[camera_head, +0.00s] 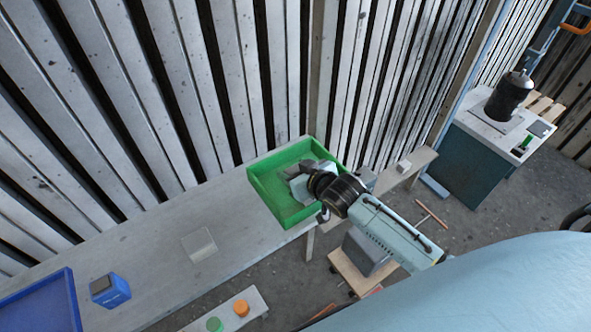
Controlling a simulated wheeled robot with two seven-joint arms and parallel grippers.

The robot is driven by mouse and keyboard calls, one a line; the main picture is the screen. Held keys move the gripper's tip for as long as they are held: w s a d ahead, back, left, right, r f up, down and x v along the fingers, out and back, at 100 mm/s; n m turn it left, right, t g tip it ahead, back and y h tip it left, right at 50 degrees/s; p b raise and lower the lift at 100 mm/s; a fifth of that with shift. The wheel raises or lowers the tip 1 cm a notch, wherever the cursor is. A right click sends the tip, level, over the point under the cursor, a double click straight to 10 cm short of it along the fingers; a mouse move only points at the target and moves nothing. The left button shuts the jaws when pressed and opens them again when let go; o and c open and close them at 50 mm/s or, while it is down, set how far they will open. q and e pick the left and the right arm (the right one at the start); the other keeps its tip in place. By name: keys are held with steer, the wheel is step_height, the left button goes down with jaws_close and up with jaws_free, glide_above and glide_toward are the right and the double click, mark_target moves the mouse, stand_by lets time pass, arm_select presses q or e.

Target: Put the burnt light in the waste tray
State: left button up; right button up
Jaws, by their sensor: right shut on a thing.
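A green tray (259,183) with raised walls sits at the right end of the long grey bench. My right gripper (297,186) reaches in from the right and is over the tray, its fingers pointing down and left. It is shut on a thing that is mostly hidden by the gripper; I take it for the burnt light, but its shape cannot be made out. Whether it touches the tray floor cannot be told. The visible part of the tray floor is bare. My left gripper is not in view.
The bench (150,250) also carries a blue tray (68,300), a small blue box (110,290) and a flat grey plate (199,244). A lower board holds an orange (241,308) and a green round piece (214,324). A slatted wall stands close behind the bench.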

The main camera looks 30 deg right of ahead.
steer(key=o, duration=1)
steer(key=shift+f, duration=0.1)
steer(key=shift+s+r, duration=0.1)
steer(key=shift+r, duration=0.1)
steer(key=v, duration=1.1)
steer(key=shift+s+r+p, duration=0.2)
steer(key=shift+s+p, duration=0.1)
